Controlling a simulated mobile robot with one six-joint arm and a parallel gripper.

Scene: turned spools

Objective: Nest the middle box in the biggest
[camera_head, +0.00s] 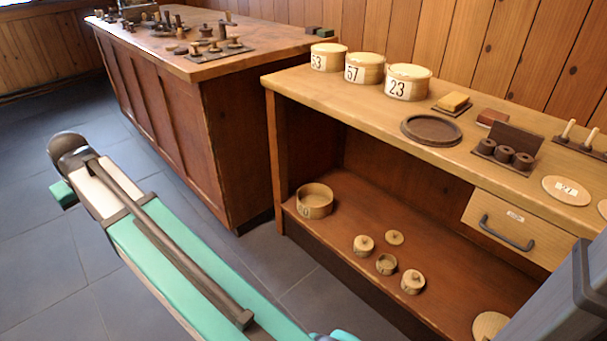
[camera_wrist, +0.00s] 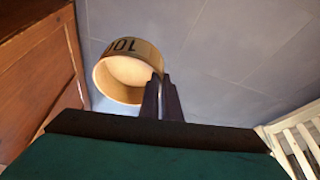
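In the wrist view my gripper (camera_wrist: 163,100) has its two dark fingers close together at the right wall of a round, pale wooden box (camera_wrist: 118,54). The wall appears pinched between them. The box is open and empty, with dark characters on its side, only partly legible, and the floor shows behind it. In the head view my gripper and this box are not visible. An open round box (camera_head: 314,203) with a number on its side stands on the lower shelf at left. I cannot tell which boxes are the middle and the biggest.
Three numbered round boxes, 63 (camera_head: 328,58), 57 (camera_head: 365,69) and 23 (camera_head: 408,83), stand on the bench top (camera_head: 372,103). A dark round tray (camera_head: 431,130) lies near them. Small lidded pots (camera_head: 412,282) sit on the lower shelf (camera_head: 335,248). A brown cabinet (camera_head: 185,130) stands left.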

